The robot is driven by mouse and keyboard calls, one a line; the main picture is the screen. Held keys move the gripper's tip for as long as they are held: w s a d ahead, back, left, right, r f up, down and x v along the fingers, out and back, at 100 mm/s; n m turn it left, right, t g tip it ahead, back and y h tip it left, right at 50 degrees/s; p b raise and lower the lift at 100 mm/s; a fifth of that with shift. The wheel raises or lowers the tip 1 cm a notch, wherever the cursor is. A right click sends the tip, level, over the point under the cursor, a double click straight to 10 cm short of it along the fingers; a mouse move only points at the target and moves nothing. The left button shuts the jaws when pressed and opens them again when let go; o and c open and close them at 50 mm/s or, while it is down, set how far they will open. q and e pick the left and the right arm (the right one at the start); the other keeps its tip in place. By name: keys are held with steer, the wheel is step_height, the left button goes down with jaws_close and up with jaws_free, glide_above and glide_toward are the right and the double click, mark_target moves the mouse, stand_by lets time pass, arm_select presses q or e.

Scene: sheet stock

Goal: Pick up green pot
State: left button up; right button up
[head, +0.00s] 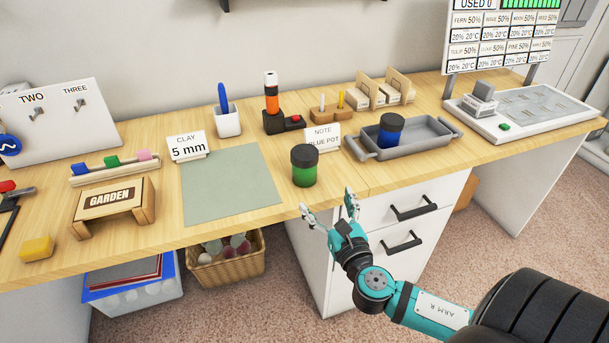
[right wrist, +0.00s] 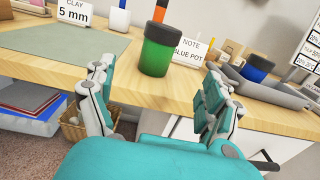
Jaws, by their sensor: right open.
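The green pot (head: 304,168) stands upright on the wooden table near its front edge, just right of the grey-green mat. It has a dark lid and a green body. My right gripper (head: 330,203) is open and empty, in front of the table edge and just short of the pot. In the right wrist view the green pot (right wrist: 157,50) stands ahead, between and beyond the open fingers (right wrist: 153,100), not touched by them. My left gripper is not in view.
A blue pot (head: 390,132) stands in a grey tray (head: 436,131) to the right. A note card (head: 323,137) stands behind the green pot. The mat (head: 228,187) is bare. A garden stand (head: 112,201) and a yellow block (head: 36,248) are at left. Drawer handles (head: 413,208) project below.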

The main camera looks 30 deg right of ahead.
mark_target(308, 170)
steer(key=x, duration=1.5)
steer(key=shift+w+p, duration=0.3)
steer(key=shift+p, duration=0.05)
steer(key=c, duration=1.3)
